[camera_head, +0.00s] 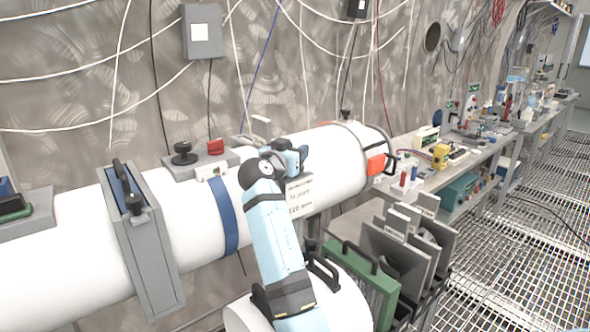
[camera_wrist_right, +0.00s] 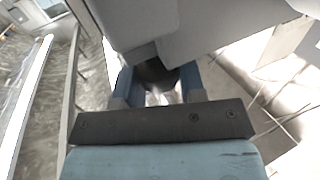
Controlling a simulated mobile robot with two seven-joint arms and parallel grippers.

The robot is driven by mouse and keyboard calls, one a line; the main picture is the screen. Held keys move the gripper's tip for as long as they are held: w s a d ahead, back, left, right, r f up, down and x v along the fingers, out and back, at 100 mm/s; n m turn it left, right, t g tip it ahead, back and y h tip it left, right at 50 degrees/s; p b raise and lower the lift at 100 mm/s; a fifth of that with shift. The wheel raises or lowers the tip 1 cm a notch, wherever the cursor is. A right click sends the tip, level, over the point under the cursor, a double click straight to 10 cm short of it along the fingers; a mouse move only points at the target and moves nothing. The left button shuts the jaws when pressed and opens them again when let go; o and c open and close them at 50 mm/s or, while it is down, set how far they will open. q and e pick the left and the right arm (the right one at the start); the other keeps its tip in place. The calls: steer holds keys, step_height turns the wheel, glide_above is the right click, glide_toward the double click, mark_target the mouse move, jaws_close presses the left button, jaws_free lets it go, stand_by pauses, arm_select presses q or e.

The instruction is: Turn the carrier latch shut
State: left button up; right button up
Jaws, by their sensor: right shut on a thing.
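My right gripper (camera_head: 298,158) is over the top of the white tube, right of the blue band. It also shows in the right wrist view (camera_wrist_right: 156,92), where its two blue fingers close on a dark part (camera_wrist_right: 155,72) below a grey block (camera_wrist_right: 215,32). I take this part for the carrier latch; most of it is hidden, so I cannot tell its turn angle. In the head view my wrist and fingers cover it. My left gripper is not in view.
The white tube (camera_head: 330,165) carries a grey frame (camera_head: 150,250), a base with a black knob (camera_head: 183,155) and red block (camera_head: 215,147). A rack with grey panels (camera_head: 400,245) and a green panel (camera_head: 360,280) stands at right. A cluttered bench (camera_head: 455,175) lies beyond. Grating floor is open.

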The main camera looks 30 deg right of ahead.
steer(key=shift+m+g+h+b, duration=0.3)
steer(key=shift+m+g+b, duration=0.2)
steer(key=shift+g+b, duration=0.25)
steer(key=shift+r+g, duration=0.15)
steer(key=shift+g, duration=0.1)
steer(key=o, duration=0.9)
steer(key=shift+o, duration=0.2)
